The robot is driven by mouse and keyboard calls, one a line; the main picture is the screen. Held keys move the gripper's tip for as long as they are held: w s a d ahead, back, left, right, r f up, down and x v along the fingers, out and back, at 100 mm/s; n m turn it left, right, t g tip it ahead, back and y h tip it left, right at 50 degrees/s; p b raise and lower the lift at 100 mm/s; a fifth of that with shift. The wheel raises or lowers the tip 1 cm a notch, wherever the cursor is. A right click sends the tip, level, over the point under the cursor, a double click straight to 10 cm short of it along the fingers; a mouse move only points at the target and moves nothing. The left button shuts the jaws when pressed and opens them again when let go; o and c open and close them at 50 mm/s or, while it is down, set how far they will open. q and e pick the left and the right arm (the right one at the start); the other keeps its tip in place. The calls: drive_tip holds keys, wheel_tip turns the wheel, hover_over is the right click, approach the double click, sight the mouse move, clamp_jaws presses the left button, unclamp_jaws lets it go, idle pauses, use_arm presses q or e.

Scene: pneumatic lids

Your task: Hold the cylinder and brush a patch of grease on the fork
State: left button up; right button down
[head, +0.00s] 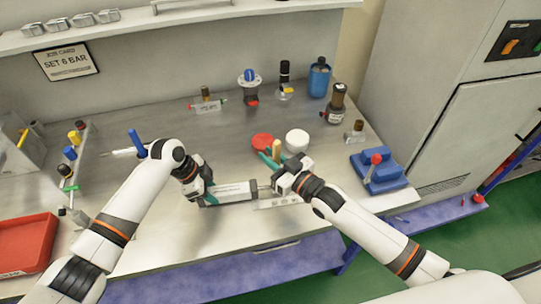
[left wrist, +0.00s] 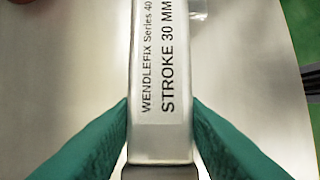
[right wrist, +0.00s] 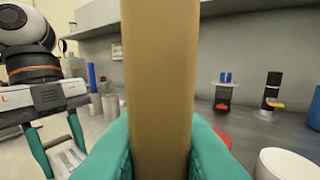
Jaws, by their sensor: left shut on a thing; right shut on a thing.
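The grey cylinder (head: 232,192) with a white label lies level above the front of the bench. My left gripper (head: 207,196) is shut around its body; the left wrist view shows the labelled body (left wrist: 160,70) between the teal fingers. A thin rod end (head: 264,189) points right from the cylinder, toward my right gripper (head: 271,158). The fork is too small or hidden to make out. My right gripper is shut on a tan brush handle (right wrist: 160,80), upright in the right wrist view. The brush's bristles are hidden. No grease patch is discernible.
A white tub (head: 297,140) and red lid (head: 262,142) stand just behind my right gripper. A blue block with a red knob (head: 382,172) is at right. A red tray (head: 25,243) is at far left.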

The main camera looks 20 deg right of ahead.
drive_tip(key=shift+f, duration=0.25)
drive_tip(key=shift+s, duration=0.1)
idle(0.3)
drive_tip(key=shift+s, duration=0.4)
drive_tip(key=shift+w, duration=0.15)
drive_tip(key=shift+w+f, duration=0.1)
drive_tip(key=shift+w, duration=0.3)
drive_tip(key=shift+w, duration=0.1)
drive_tip(key=shift+w, duration=0.35)
drive_tip(key=shift+s, duration=0.1)
